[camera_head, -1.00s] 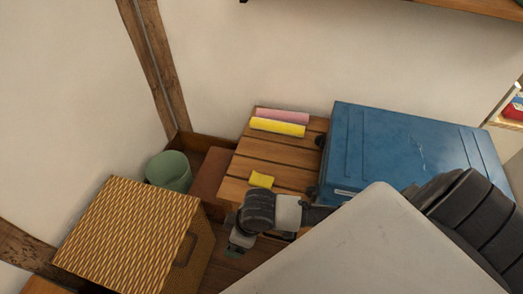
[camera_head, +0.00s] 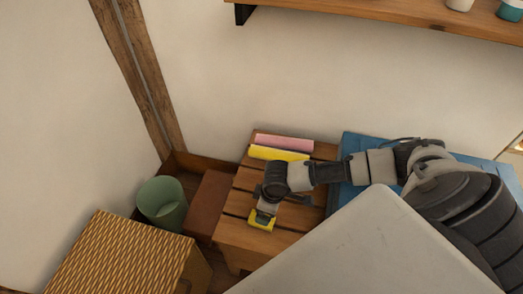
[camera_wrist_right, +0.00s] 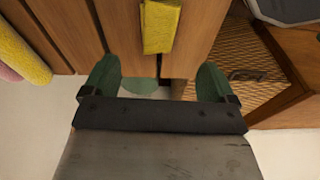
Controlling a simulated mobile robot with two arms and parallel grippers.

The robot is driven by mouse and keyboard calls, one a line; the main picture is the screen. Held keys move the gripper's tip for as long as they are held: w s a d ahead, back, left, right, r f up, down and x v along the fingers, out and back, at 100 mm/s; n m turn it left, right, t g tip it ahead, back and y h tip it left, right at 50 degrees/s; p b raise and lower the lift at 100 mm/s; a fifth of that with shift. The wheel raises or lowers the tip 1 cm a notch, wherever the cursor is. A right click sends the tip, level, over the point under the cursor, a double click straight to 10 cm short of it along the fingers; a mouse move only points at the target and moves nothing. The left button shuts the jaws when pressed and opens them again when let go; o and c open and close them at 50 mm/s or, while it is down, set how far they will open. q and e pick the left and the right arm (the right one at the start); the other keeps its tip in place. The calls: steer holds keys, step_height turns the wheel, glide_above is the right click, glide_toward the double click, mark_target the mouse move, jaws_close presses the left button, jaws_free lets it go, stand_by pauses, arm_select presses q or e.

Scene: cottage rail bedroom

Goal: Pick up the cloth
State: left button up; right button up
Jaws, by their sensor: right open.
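A small yellow cloth (camera_head: 261,226) lies on a slatted wooden bench (camera_head: 235,203), near its front end. It also shows at the top of the right wrist view (camera_wrist_right: 160,27), just beyond the fingertips and roughly centred between them. My right gripper (camera_head: 264,214) is over the cloth in the head view and partly covers it. In the right wrist view its two green fingers (camera_wrist_right: 157,80) stand wide apart with nothing between them. My left gripper is not in view.
A yellow roll (camera_head: 278,154) and a pink roll (camera_head: 284,142) lie at the bench's back. A blue case (camera_head: 348,143) sits on its right, partly behind my arm. A green bin (camera_head: 162,203) and a woven box (camera_head: 120,255) stand left. A shelf (camera_head: 400,16) hangs above.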

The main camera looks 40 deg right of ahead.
steer(key=f, duration=0.4)
steer(key=shift+a+b, duration=0.35)
steer(key=shift+b, duration=0.05)
steer(key=shift+w+f, duration=0.1)
steer(key=shift+f, duration=0.45)
steer(key=f, duration=0.2)
steer(key=w+f+b, duration=0.1)
steer(key=f, duration=0.1)
steer(key=shift+w+f, duration=0.1)
steer(key=shift+f, duration=0.3)
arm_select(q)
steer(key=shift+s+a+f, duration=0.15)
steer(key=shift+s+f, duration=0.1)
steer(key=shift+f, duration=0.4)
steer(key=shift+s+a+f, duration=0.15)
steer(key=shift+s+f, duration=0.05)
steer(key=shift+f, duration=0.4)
arm_select(e)
steer(key=shift+c, duration=0.4)
steer(key=c, duration=0.9)
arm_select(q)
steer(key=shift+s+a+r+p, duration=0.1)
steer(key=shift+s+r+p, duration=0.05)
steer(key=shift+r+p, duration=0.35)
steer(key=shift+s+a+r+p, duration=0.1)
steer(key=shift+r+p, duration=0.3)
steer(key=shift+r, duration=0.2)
arm_select(e)
step_height(320, 180, up, 10)
steer(key=shift+r, duration=0.1)
